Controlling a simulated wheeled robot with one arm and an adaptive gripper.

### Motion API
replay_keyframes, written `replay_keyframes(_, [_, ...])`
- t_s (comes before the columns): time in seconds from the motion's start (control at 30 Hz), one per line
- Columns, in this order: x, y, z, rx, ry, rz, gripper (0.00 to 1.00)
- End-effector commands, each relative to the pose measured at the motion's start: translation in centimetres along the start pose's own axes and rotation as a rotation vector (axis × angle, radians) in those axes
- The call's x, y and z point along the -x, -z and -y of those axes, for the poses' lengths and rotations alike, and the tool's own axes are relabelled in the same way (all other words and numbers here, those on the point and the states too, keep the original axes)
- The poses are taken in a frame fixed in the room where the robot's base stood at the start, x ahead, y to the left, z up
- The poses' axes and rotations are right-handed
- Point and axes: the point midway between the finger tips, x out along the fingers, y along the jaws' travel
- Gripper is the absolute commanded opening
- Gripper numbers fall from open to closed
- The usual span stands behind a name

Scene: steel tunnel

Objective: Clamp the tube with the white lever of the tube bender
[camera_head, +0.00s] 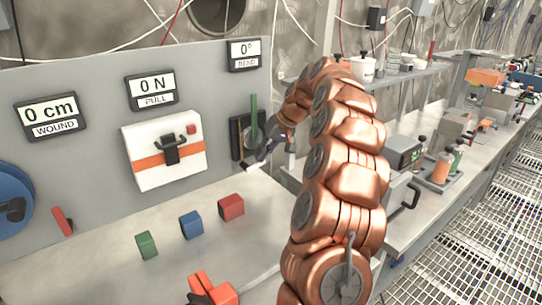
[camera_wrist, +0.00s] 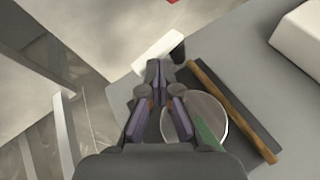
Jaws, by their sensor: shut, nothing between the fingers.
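The tube bender (camera_head: 238,148) is a dark upright plate on the grey panel, under the 0° BEND display (camera_head: 243,54). A green handle (camera_head: 254,116) points up from it. The white lever (camera_head: 256,167) sticks out low at its front. In the wrist view the white lever (camera_wrist: 154,46) lies just beyond my fingertips, with a black part at its right end. A thin brown bar, seemingly the tube (camera_wrist: 232,110), runs past the round grey disc (camera_wrist: 205,108). My gripper (camera_wrist: 160,68) is shut and empty. Whether the tips touch the lever is unclear. My gripper (camera_head: 268,150) is partly hidden in the head view.
A white box with an orange band and black handle (camera_head: 163,174) is on the panel. Green (camera_head: 146,245), blue (camera_head: 191,225) and red (camera_head: 231,206) blocks stand on the bench. A blue reel (camera_head: 12,202) is at left. Bare bench lies in front of the bender.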

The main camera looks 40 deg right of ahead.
Motion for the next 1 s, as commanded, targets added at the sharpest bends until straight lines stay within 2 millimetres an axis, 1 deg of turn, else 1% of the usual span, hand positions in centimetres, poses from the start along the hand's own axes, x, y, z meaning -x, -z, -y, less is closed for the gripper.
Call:
replay_keyframes(0.27, [0.3, 0.1, 0.1, 0.000, 0.000, 0.000, 0.00])
replay_keyframes(0.63, [1.4, 0.3, 0.8, 0.000, 0.000, 0.001, 0.00])
replay_keyframes(1.0, [1.5, 0.4, 0.8, -0.001, 0.000, 0.001, 0.00])
